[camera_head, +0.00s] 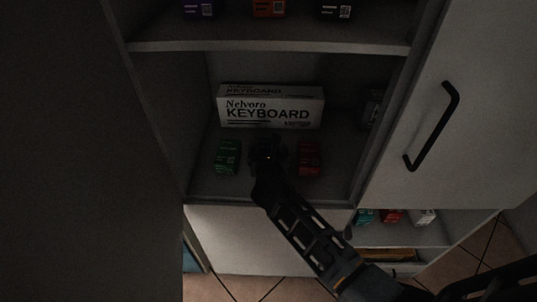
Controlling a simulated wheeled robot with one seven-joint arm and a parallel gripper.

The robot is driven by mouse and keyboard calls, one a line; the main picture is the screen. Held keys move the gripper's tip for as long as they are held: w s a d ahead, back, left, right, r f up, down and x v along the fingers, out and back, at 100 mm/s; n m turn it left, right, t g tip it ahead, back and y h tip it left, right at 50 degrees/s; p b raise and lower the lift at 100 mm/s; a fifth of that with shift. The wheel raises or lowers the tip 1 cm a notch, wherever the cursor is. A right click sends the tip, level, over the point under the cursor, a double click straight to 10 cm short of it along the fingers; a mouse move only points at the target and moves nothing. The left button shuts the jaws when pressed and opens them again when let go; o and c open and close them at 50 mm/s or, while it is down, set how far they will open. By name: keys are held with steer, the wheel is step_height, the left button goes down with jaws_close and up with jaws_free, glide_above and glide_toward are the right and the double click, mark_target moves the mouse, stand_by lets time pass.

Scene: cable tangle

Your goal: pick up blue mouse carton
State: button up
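I cannot make out a blue mouse carton; any carton directly behind my gripper is hidden. My gripper (267,151) reaches into the middle shelf of the cabinet, between a small green carton (228,156) on its left and a small red carton (309,158) on its right. It is dark and seen from behind, so its fingers and anything between them do not show.
A long white keyboard box (271,107) stands behind my gripper. A dark box (371,108) is by the right wall. The upper shelf (270,47) holds purple, orange and black cartons. A cabinet door (470,120) with a black handle is at right. Small cartons (391,215) sit lower right.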

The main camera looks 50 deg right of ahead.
steer(key=c, duration=0.9)
